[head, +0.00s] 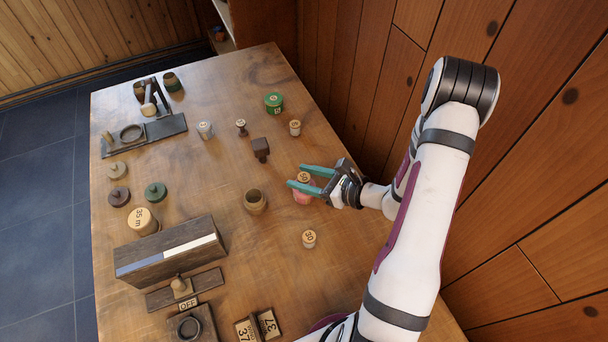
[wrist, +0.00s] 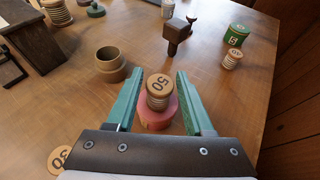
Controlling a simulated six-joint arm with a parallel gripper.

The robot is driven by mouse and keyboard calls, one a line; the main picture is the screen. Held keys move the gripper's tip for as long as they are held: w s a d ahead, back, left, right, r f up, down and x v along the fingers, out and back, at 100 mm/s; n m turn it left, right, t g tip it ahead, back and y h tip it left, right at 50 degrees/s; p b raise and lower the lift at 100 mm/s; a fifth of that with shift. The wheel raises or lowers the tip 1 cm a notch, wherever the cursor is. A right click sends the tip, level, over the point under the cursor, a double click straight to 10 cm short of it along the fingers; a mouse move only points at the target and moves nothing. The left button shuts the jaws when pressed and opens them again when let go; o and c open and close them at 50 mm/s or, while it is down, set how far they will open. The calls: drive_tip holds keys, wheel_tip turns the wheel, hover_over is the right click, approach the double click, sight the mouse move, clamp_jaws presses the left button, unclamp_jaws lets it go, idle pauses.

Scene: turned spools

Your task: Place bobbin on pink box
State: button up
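A wooden bobbin (head: 304,177) with "50" on its top stands upright on the round pink box (head: 303,198). In the wrist view the bobbin (wrist: 158,90) sits near the middle of the pink box (wrist: 158,120), with the pink rim showing around its base. My gripper (head: 296,175) is open, with its two green fingers (wrist: 160,71) on either side of the bobbin. A gap shows between the bobbin and each finger in the wrist view. Part of the pink box is hidden behind the gripper in the head view.
A brown cup (head: 255,202) stands left of the box, and a "30" spool (head: 309,239) stands nearer the front. A dark wooden block (head: 260,149), another small spool (head: 295,127) and a green tin (head: 274,103) are farther back. A wooden wall rises at the right.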

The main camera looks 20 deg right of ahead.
drive_tip(key=shift+o, duration=0.8)
drive_tip(key=shift+s+d+r, duration=0.1)
drive_tip(key=shift+d+r, duration=0.05)
drive_tip(key=shift+r, duration=0.1)
drive_tip(key=v, duration=1.1)
drive_tip(key=s+a+r+n+g+y, duration=0.1)
drive_tip(key=s+a+r+n+g, duration=0.2)
drive_tip(key=a+r+n+g, duration=0.35)
drive_tip(key=s+a+r+n+g+y, duration=0.1)
drive_tip(key=s+a+r+n+g, duration=0.25)
drive_tip(key=a+n, duration=0.5)
drive_tip(key=s+a+r+n+g+h, duration=0.1)
drive_tip(key=s+a+n+h, duration=0.1)
drive_tip(key=s+n+h, duration=0.5)
drive_tip(key=shift+s+r+n+h, duration=0.3)
drive_tip(key=shift+s+r+n, duration=0.1)
drive_tip(key=shift+s+n, duration=0.5)
